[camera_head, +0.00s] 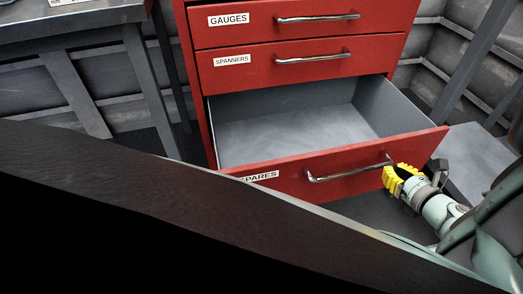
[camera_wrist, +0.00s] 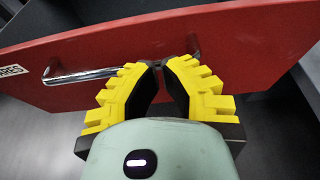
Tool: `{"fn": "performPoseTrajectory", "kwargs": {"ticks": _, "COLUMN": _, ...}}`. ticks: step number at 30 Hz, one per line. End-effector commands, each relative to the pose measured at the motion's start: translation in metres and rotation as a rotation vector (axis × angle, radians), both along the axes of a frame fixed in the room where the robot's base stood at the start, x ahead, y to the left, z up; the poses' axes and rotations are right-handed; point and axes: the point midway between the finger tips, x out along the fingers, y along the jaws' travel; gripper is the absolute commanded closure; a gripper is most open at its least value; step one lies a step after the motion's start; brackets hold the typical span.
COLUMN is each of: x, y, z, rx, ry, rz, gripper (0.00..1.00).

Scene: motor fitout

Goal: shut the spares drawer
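The red spares drawer (camera_head: 320,176) is pulled well out at the bottom of the cabinet, and its grey inside (camera_head: 290,125) looks empty. Its front also shows in the wrist view (camera_wrist: 230,35). The metal handle (camera_head: 345,175) runs across that front and shows in the wrist view (camera_wrist: 85,75), partly hidden by a finger. My gripper (camera_head: 393,168), with yellow-ridged fingers, is at the handle's right end. In the wrist view its fingertips (camera_wrist: 160,66) are brought together right at the handle. I cannot tell whether they touch it, and nothing shows held between them.
The gauges drawer (camera_head: 250,30) and spanners drawer (camera_head: 250,73) above are shut. A grey workbench (camera_head: 75,22) stands at the left. A large dark surface (camera_head: 130,220) fills the lower left foreground. A grey panel (camera_head: 475,160) lies right of the open drawer.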

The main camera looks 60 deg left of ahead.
Motion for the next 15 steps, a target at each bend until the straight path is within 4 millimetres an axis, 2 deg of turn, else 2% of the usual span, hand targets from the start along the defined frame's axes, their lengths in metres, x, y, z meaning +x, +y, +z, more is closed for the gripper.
{"fn": "performPoseTrajectory", "kwargs": {"ticks": 1, "x": 0.002, "y": 0.013, "z": -0.007, "rx": 0.001, "ry": -0.001, "rz": 0.012, "gripper": 1.00}}
{"fn": "performPoseTrajectory", "kwargs": {"ticks": 6, "x": 0.012, "y": 0.043, "z": -0.016, "rx": 0.000, "ry": -0.001, "rz": 0.010, "gripper": 1.00}}
{"fn": "performPoseTrajectory", "kwargs": {"ticks": 10, "x": 0.019, "y": 0.060, "z": -0.014, "rx": -0.002, "ry": -0.003, "rz": 0.009, "gripper": 1.00}}
{"fn": "performPoseTrajectory", "kwargs": {"ticks": 15, "x": 0.024, "y": 0.072, "z": -0.013, "rx": -0.002, "ry": -0.001, "rz": 0.005, "gripper": 1.00}}
